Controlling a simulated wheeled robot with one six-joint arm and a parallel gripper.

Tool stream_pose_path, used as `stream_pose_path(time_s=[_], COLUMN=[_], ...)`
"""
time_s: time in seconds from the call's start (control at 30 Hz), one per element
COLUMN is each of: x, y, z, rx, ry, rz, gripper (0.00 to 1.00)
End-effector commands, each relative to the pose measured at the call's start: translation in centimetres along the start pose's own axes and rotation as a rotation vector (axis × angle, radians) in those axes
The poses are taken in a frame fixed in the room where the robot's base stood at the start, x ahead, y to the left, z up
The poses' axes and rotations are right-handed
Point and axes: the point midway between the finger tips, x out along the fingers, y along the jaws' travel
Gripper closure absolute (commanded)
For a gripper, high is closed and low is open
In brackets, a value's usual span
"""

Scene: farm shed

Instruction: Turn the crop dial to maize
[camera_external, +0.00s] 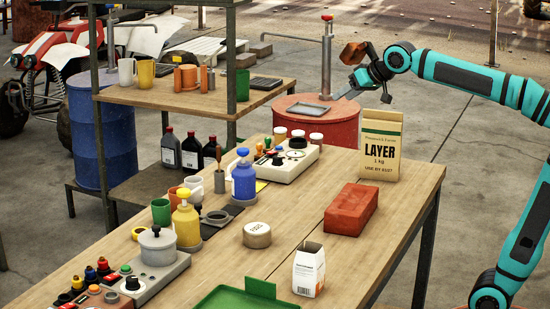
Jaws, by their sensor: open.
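Two devices on the long bench have knobs that could be the crop dial; their markings are too small to read. A grey device with a round lidded cup (158,246) has a black knob (132,283) at its near end, front left. A cream panel device (289,165) further back has a dark round dial (293,155) and a black knob (297,143). No pointer setting can be read. My gripper (368,82) is open, high above the far end of the bench, well away from both devices and touching neither.
A shelf rack (180,95) rises behind.

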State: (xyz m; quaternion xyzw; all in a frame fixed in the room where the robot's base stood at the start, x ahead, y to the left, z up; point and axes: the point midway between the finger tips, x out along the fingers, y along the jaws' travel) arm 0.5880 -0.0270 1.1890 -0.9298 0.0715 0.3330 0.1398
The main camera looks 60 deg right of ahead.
Motion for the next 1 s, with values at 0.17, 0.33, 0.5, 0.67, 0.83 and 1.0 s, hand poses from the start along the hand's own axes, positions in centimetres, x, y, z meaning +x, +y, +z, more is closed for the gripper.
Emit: stream_pose_path(time_s=[0.17,0.33,0.5,0.67,0.83,1.0], x=[3.5,6.7,10.2,13.4,16.9,20.4], y=[-0.2,-0.2,0.0,0.3,0.8,1.4], z=[-2.9,-5.3,-7.2,-8.8,-10.1,-11.0], rx=[0.061,0.121,0.18,0.236,0.294,0.35], ry=[-0.118,-0.228,-0.337,-0.437,-0.54,-0.642], rz=[0.046,0.094,0.147,0.202,0.265,0.331], gripper=[0.47,0.47,0.47,0.47,0.47,0.47])
